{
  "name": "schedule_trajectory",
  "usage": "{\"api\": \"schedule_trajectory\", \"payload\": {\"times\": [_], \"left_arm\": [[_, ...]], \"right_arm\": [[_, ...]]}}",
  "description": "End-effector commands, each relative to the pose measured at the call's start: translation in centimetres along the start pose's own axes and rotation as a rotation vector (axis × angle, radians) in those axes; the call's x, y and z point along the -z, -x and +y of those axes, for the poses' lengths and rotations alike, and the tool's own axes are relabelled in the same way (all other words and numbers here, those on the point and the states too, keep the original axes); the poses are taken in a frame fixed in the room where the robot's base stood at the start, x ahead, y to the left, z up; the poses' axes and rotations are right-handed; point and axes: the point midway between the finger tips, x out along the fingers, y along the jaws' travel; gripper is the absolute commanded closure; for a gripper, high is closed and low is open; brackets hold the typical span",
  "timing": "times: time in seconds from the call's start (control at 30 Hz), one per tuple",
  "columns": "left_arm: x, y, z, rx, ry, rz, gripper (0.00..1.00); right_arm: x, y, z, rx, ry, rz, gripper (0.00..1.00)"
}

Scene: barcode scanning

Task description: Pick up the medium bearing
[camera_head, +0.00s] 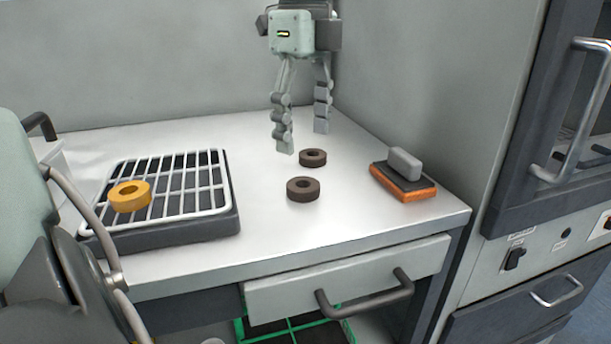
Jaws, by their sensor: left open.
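Three ring-shaped bearings show in the head view. A dark brown ring (302,197) lies flat on the white table, and a similar, slightly smaller-looking brown ring (312,164) lies just behind it. A yellow ring (130,204) lies on the white wire rack (195,210) at the left. I cannot tell for certain which is the medium bearing. My left gripper (303,140) points down near the back of the table, its fingers spread and nothing between them. Its fingertips are close behind the rear brown ring and appear apart from it. My right gripper is not in view.
An orange and black block with a grey top (404,178) lies on the table at the right. The table (270,235) has free room around the rings. A wall closes off the back, and a dark cabinet with handles stands at the right.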

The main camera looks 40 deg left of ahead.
Motion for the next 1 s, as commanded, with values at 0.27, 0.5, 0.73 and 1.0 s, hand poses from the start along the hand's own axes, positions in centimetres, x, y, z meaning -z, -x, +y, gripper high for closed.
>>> {"api": "schedule_trajectory", "payload": {"times": [0.27,0.5,0.73,1.0], "left_arm": [[0.1,-2.9,0.2,-0.004,-0.001,0.000,0.32],[0.2,-6.3,0.7,-0.005,-0.001,0.001,0.32],[0.2,-7.8,0.7,-0.002,-0.001,0.001,0.32],[0.2,-7.7,0.7,-0.001,-0.001,0.000,0.46]], "right_arm": [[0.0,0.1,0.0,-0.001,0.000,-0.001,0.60],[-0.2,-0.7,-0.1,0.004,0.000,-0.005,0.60],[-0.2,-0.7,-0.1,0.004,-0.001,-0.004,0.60],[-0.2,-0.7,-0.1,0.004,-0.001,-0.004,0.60]]}}
